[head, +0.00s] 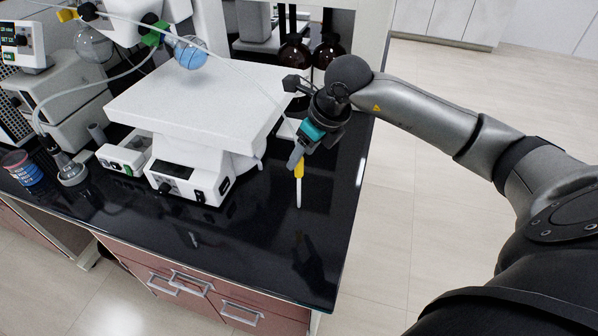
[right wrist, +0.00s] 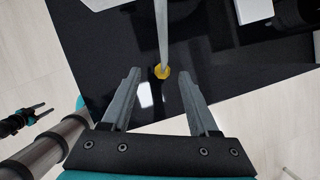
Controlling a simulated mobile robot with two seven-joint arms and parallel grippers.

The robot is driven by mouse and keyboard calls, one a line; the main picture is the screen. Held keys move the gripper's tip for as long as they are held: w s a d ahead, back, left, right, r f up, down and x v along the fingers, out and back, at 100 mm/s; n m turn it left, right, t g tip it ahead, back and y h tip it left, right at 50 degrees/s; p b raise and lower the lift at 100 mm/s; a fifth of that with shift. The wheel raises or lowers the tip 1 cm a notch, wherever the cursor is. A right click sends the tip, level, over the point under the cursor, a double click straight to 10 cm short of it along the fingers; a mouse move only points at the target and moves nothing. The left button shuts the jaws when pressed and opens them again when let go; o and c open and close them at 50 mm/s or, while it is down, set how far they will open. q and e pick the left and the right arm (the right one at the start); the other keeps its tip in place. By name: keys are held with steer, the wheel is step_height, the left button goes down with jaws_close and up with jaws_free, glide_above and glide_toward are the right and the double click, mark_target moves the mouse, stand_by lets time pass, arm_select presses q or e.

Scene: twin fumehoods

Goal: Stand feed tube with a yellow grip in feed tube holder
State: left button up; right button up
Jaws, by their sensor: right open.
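The feed tube shows in the head view as a thin white rod (head: 299,194) with a yellow grip (head: 299,170) at its upper end, over the black counter near its right side. My right gripper (head: 296,158) is close to the yellow grip and open. In the right wrist view, the yellow grip (right wrist: 162,72) lies between the lines of the two spread fingers (right wrist: 160,90), and the pale rod (right wrist: 163,30) runs up out of the picture. I cannot tell whether the tube stands or lies. I cannot make out the feed tube holder. A small gripper, seemingly my left (right wrist: 38,112), shows at the left there.
A white platform (head: 200,100) stands on white devices (head: 190,170) left of my right gripper. Brown bottles (head: 293,54) stand behind. Glassware and a blue-labelled jar (head: 22,170) are at the left. The black counter (head: 240,235) is clear in front, and its right edge is close.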

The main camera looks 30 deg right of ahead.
mark_target(299, 184)
steer(key=shift+x, duration=1.75)
steer(key=shift+w+d, duration=0.1)
steer(key=shift+d, duration=0.05)
jaws_close()
